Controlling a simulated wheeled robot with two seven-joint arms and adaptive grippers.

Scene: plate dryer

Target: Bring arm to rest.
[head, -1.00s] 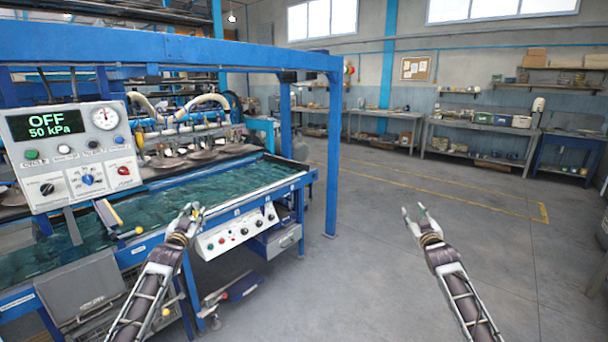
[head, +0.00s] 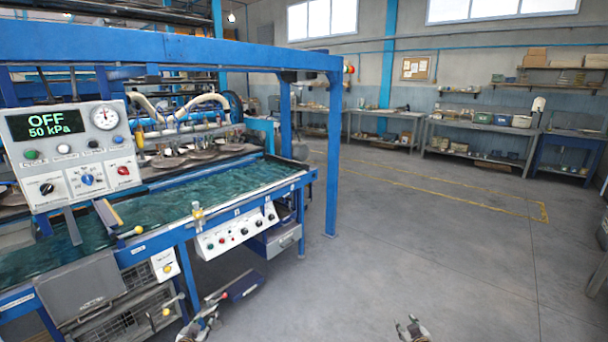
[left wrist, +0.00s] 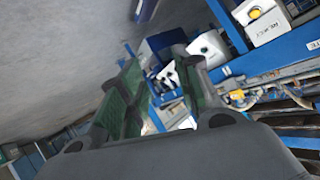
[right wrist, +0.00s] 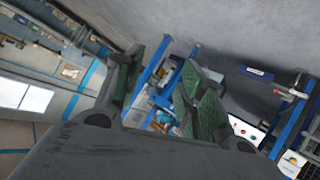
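My left gripper (head: 207,318) is low at the bottom edge of the head view, in front of the blue machine and clear of its panels. My right gripper (head: 411,326) is low at the bottom edge, over bare floor. Most of both arms is out of the head view. In the left wrist view the green-padded fingers (left wrist: 152,92) stand apart with nothing between them. In the right wrist view the fingers (right wrist: 166,88) also stand apart and hold nothing.
The blue plate dryer (head: 228,192) with its green-blue bed fills the left. Its display box (head: 72,150) reads OFF, 50 kPa. A button panel (head: 236,232) is on its front. The grey floor (head: 400,240) is clear to the right. Workbenches (head: 478,142) line the back wall.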

